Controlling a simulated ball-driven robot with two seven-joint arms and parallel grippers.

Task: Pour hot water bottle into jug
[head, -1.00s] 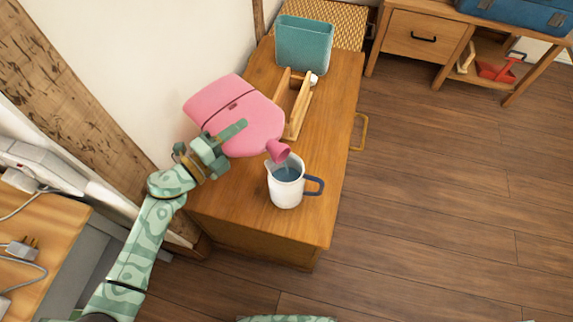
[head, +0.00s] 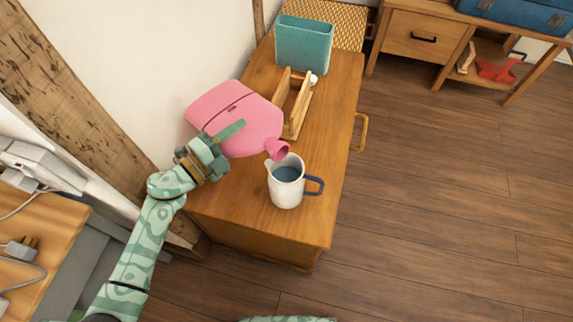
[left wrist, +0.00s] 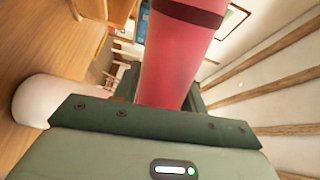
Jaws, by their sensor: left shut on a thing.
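The pink hot water bottle (head: 247,112) is held tilted above the wooden cabinet, its neck (head: 277,149) at the rim of the jug. My left gripper (head: 226,137) is shut on the bottle's body; the bottle also fills the middle of the left wrist view (left wrist: 178,55). The white jug (head: 285,188) with a blue handle stands upright on the cabinet top and has bluish water in it. No stream shows between neck and jug now. The pale shape at left in the left wrist view (left wrist: 45,101) appears to be the jug. My right gripper is not in view.
The wooden cabinet (head: 262,213) carries a wooden rack (head: 298,112) behind the jug and a teal container (head: 303,45) at the back. A wall stands close on the left. A desk (head: 412,45) is at the upper right. Open floor lies right of the cabinet.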

